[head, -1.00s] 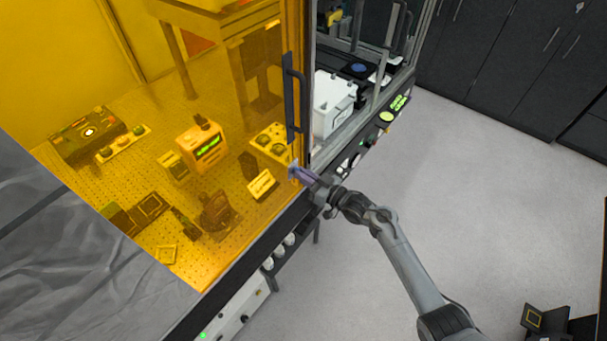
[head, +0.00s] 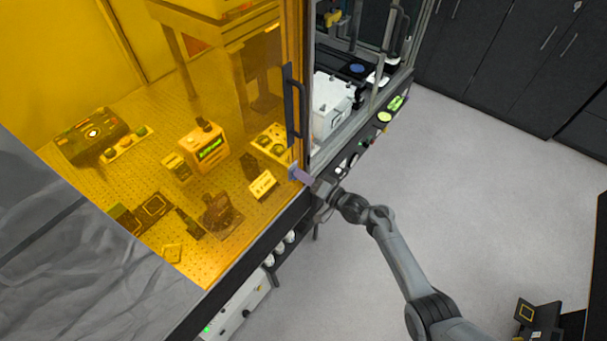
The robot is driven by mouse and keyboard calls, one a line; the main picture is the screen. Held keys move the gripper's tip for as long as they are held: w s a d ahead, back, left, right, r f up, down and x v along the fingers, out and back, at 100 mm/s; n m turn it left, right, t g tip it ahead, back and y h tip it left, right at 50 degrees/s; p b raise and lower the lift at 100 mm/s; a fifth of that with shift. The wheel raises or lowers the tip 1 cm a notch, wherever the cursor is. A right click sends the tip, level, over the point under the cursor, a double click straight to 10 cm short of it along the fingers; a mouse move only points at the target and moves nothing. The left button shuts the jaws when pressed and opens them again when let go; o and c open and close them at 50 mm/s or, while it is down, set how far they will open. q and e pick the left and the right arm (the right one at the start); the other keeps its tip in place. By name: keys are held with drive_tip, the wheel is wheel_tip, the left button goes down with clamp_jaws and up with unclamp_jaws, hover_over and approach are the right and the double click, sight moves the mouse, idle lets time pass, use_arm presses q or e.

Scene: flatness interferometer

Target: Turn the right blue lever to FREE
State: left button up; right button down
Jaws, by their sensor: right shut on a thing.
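My right gripper (head: 316,187) is at the front right corner of the amber enclosure, just below the black vertical handle. It is shut on a small bluish-purple piece (head: 301,175), which looks like the right blue lever. The piece slants down to the right toward my wrist. My wrist and the enclosure edge hide most of the jaws. The lever's pivot and any FREE marking are too small or hidden to read. My left gripper is not in view.
The amber enclosure (head: 215,60) with its black handle (head: 291,105) stands just above the gripper. Behind its panel several instruments sit on a perforated plate. A white box (head: 333,103) stands in the open bay to the right.

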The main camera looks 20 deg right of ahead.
drive_tip(key=m+p, duration=0.1)
drive_tip(key=m, duration=0.4)
drive_tip(key=shift+m+p, duration=0.3)
idle(0.4)
drive_tip(key=c, duration=1.2)
unclamp_jaws()
drive_tip(key=shift+f, duration=0.1)
drive_tip(key=shift+s+d, duration=0.1)
drive_tip(key=v, duration=1)
drive_tip(key=shift+s+d, duration=0.2)
drive_tip(key=shift+s, duration=0.05)
